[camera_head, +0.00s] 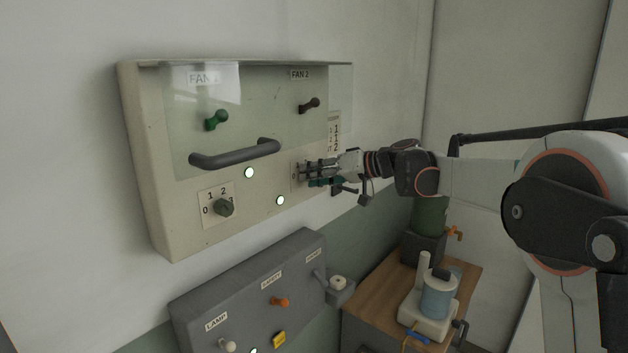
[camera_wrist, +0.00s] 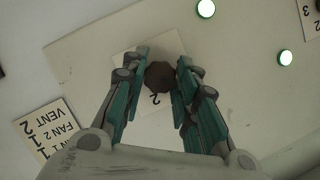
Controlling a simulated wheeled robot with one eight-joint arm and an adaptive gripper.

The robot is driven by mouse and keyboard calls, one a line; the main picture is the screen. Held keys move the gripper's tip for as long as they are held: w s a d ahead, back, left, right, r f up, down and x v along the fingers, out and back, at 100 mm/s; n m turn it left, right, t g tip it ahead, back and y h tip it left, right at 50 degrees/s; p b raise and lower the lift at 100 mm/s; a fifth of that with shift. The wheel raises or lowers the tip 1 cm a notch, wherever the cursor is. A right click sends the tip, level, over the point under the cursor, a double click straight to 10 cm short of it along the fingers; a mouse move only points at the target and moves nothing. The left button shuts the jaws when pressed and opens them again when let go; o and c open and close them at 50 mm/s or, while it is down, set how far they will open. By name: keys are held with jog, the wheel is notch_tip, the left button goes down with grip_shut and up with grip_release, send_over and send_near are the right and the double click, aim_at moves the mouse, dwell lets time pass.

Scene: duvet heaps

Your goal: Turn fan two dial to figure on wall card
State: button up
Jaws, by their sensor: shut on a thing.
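The fan two dial (camera_wrist: 160,76) is a dark brown knob on a pale number plate (camera_wrist: 126,64). Its pointer direction cannot be made out. My gripper (camera_head: 308,173) is at the right of the cream panel, below the FAN 2 label (camera_head: 300,75). In the wrist view, its green fingers (camera_wrist: 162,68) are shut on the dial from both sides. The wall card (camera_wrist: 48,126) lists FAN 1, FAN 2 and VENT; the FAN 2 figure looks like 1. The card also shows in the head view (camera_head: 334,130), partly hidden.
A clear cover (camera_head: 265,115) with a dark handle (camera_head: 235,154) spans the upper panel. The fan one dial (camera_head: 223,207) is at left. Two lit lamps (camera_head: 249,173) sit between the dials. Below are a grey switch box (camera_head: 245,300) and a wooden table (camera_head: 380,275).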

jog(key=shift+m+y+b, duration=0.4)
jog(key=shift+m, duration=0.5)
jog(key=o, duration=1.1)
jog(key=shift+c, duration=0.2)
jog(key=shift+w, duration=0.1)
jog(key=shift+d, duration=0.1)
jog(key=v, duration=1.2)
jog(key=shift+w, duration=0.15)
